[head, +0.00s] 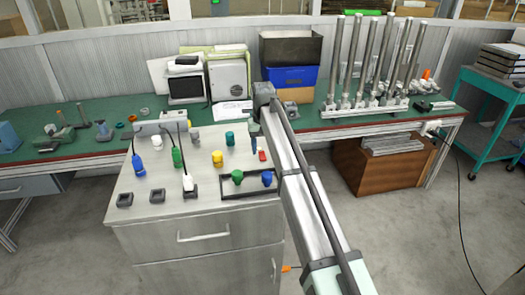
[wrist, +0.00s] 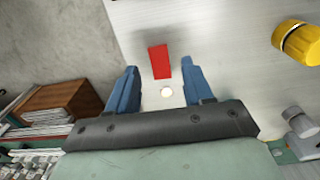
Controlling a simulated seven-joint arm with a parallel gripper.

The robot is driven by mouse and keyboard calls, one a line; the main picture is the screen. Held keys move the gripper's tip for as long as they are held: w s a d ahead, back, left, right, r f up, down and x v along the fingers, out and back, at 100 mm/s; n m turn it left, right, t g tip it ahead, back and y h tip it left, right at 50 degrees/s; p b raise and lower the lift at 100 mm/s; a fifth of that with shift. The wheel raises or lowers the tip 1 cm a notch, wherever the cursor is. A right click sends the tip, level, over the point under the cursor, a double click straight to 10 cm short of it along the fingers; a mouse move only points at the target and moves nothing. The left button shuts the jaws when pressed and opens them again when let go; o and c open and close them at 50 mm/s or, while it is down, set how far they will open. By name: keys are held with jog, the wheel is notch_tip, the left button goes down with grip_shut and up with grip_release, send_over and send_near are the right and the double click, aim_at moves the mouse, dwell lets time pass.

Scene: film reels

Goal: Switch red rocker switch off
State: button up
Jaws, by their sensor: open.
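The red rocker switch (head: 262,155) is a small red piece at the right part of the grey cabinet top. In the wrist view the red rocker switch (wrist: 159,62) lies just beyond and between my fingertips. My gripper (wrist: 159,70) is open, with two blue fingers apart and nothing between them. In the head view my gripper (head: 254,147) hangs over the cabinet top, just left of the switch and partly hidden by my arm. I cannot tell its height above the switch or which way the rocker is tilted.
A green workbench (head: 330,128) stands behind.

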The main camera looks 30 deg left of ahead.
jog(key=shift+f, duration=0.9)
jog(key=shift+c, duration=0.3)
